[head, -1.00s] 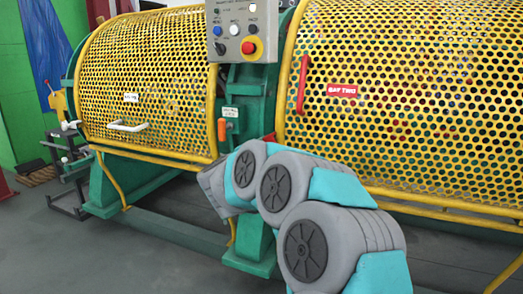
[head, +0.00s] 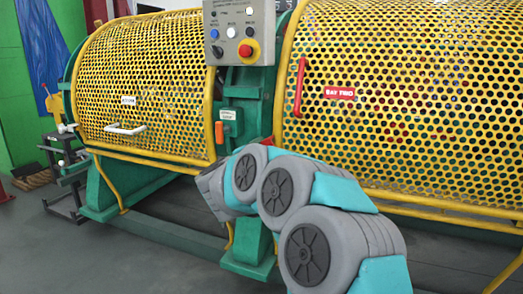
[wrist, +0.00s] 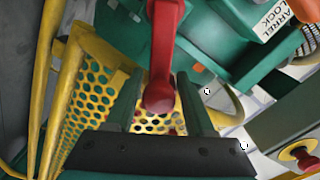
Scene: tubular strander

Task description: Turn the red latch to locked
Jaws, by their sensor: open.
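The red latch (wrist: 165,50) is a red lever with a rounded end, seen large in the wrist view. It reaches down from the top edge into the gap between my fingers. My gripper (wrist: 158,88) is open, with one green finger on each side of the latch's rounded end. I cannot tell whether either finger touches it. In the head view, a small red piece (head: 268,140) shows just above my arm, perhaps the latch. My arm hides the gripper there. A white label (wrist: 287,18) reading "BARREL LOCK" is at the upper right.
Yellow perforated guards stand left (head: 145,85) and right (head: 420,100) of the green frame. A control box (head: 238,33) with a red stop button hangs above. An orange handle (head: 220,132) and a red guard handle (head: 299,88) are nearby. Grey floor is clear at front left.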

